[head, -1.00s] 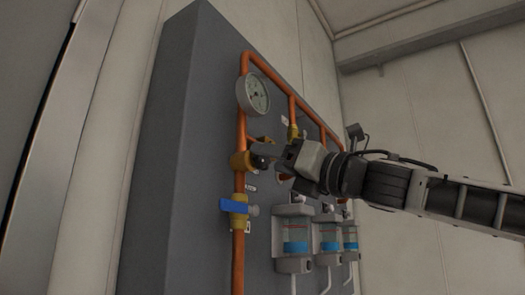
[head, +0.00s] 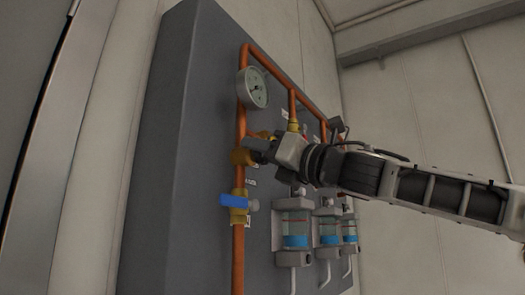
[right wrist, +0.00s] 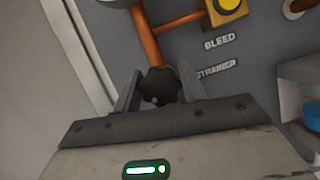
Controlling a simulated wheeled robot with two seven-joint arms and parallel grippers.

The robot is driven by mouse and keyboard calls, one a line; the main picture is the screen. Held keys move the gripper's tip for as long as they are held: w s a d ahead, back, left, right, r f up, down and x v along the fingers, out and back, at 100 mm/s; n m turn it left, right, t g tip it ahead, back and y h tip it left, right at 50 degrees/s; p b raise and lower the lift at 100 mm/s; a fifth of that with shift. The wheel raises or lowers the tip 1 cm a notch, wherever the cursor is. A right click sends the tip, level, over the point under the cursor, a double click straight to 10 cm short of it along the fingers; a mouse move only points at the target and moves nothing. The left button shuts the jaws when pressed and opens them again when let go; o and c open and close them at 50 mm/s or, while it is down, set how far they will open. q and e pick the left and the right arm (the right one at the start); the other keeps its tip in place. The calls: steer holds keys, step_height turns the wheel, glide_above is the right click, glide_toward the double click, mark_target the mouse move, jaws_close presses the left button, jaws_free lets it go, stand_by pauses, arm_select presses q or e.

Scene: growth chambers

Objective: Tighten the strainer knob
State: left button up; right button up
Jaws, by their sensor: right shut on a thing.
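The strainer knob (right wrist: 158,86) is a dark, lobed knob on the orange pipe, beside a label reading STRAINER in the right wrist view. My right gripper (right wrist: 159,90) has one finger on each side of it and is shut on it. In the head view my right gripper (head: 258,147) reaches in from the right to the brass fitting (head: 240,157) on the vertical orange pipe. The knob itself is hidden there behind the fingers. My left gripper is not in view.
A round gauge (head: 252,88) sits above the gripper, and a blue-handled valve (head: 234,201) below it. Several clear bowls with blue bands, such as this one (head: 295,228), hang on the grey panel (head: 165,170). A yellow fitting (right wrist: 228,10) is near the BLEED label.

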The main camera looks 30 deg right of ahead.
steer(key=shift+m+h, duration=0.3)
steer(key=shift+m, duration=0.2)
steer(key=m+h, duration=0.2)
steer(key=m, duration=0.2)
steer(key=m+h, duration=0.2)
steer(key=m, duration=0.2)
steer(key=shift+m, duration=0.3)
steer(key=m+g+h, duration=0.1)
steer(key=m, duration=0.2)
steer(key=m+g+h, duration=0.1)
steer(key=m, duration=0.3)
steer(key=shift+d+f+m, duration=0.1)
steer(key=shift+f+m, duration=0.05)
steer(key=shift+m, duration=0.15)
steer(key=m+g, duration=0.1)
steer(key=m, duration=0.1)
steer(key=m+g, duration=0.1)
steer(key=m, duration=0.2)
steer(key=shift+f+m+g, duration=0.15)
steer(key=shift+m+g, duration=0.15)
steer(key=m+g+y, duration=0.1)
steer(key=m+g, duration=0.1)
steer(key=m, duration=0.3)
steer(key=shift+f, duration=0.1)
steer(key=o, duration=1)
